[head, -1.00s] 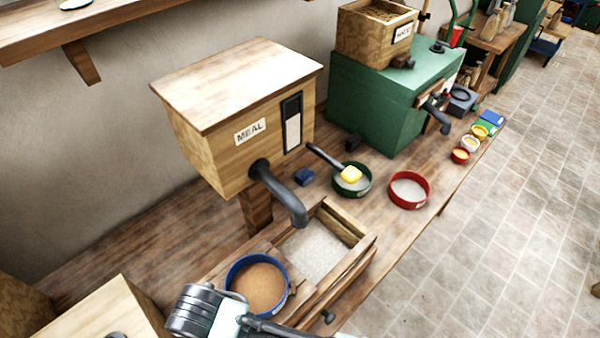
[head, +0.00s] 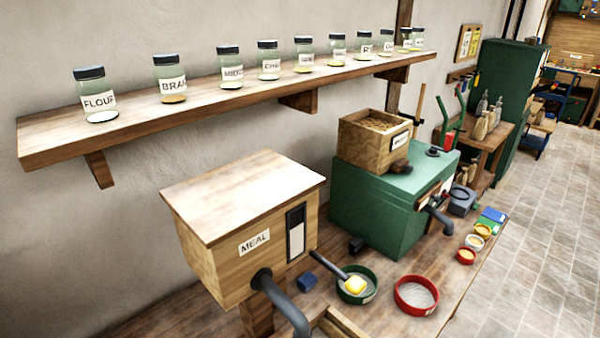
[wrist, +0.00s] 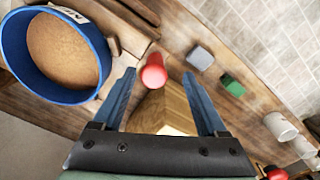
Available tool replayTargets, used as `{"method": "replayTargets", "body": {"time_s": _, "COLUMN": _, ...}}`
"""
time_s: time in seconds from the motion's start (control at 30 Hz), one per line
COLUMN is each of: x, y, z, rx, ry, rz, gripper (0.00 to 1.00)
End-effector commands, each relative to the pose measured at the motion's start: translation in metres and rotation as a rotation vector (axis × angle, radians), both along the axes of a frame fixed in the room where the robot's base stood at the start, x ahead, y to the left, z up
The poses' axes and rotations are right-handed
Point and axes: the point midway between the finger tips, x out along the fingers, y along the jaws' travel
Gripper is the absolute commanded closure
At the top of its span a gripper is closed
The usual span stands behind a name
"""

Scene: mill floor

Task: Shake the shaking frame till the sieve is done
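The blue sieve (wrist: 67,55), a round pan holding brown meal, fills the left of the wrist view. My gripper (wrist: 159,73) is open, its two blue fingers to the right of the sieve. A red rounded knob (wrist: 153,76) shows between the fingertips; whether it lies at their depth or beyond is unclear. In the head view only a wooden corner of the shaking frame (head: 342,325) shows at the bottom edge. The sieve and my gripper are out of that view.
The meal bin (head: 235,245) with its spout stands in front of the green mill (head: 375,210). A green pan (head: 370,297) and a red pan (head: 400,303) sit on the bench. A grey block (wrist: 199,58) and green block (wrist: 231,85) lie right of my gripper.

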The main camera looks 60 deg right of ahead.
Motion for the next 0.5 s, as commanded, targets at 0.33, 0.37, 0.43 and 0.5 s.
{"method": "replayTargets", "body": {"time_s": 0.33, "x": 0.0, "y": -0.002, "z": 0.009, "rx": -0.005, "ry": 0.002, "rz": -0.003, "gripper": 0.25}}
{"method": "replayTargets", "body": {"time_s": 0.37, "x": 0.0, "y": -0.002, "z": 0.012, "rx": -0.005, "ry": 0.002, "rz": -0.003, "gripper": 0.25}}
{"method": "replayTargets", "body": {"time_s": 0.43, "x": 0.0, "y": -0.002, "z": 0.019, "rx": -0.005, "ry": 0.002, "rz": -0.003, "gripper": 0.25}}
{"method": "replayTargets", "body": {"time_s": 0.5, "x": 0.0, "y": -0.002, "z": 0.027, "rx": -0.005, "ry": 0.002, "rz": -0.003, "gripper": 0.25}}
